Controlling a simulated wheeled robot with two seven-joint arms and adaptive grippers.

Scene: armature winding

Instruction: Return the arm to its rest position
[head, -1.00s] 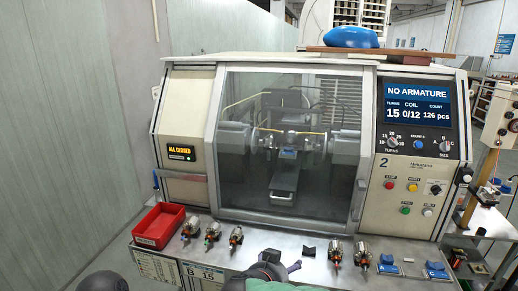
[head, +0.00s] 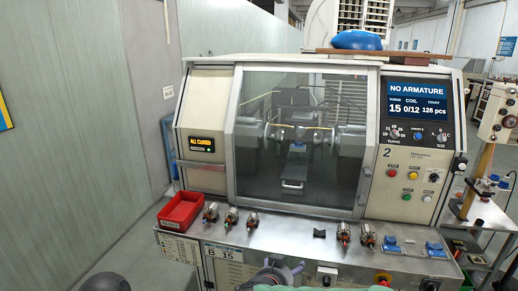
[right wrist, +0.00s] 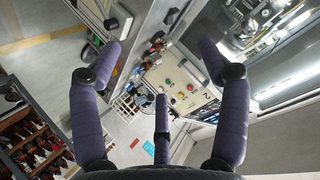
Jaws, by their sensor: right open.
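My right gripper (head: 284,271) shows at the bottom middle of the head view, dark with purple fingers, in front of the bench edge. In the right wrist view its purple fingers (right wrist: 150,48) are spread apart with nothing between them. It is apart from the winding machine (head: 207,103), whose glass door is closed. The machine's screen (head: 418,90) reads "NO ARMATURE", and a small display (head: 201,144) reads "ALL CLOSED". My left gripper is not seen; only a dark rounded part of mine shows at the bottom left.
A red bin (head: 168,222) stands at the bench's left end. Several armatures (head: 230,217) lie along the bench (head: 285,227), with a small black block (head: 319,233) and blue pieces (head: 390,243) to the right. A side table (head: 492,213) stands at the right.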

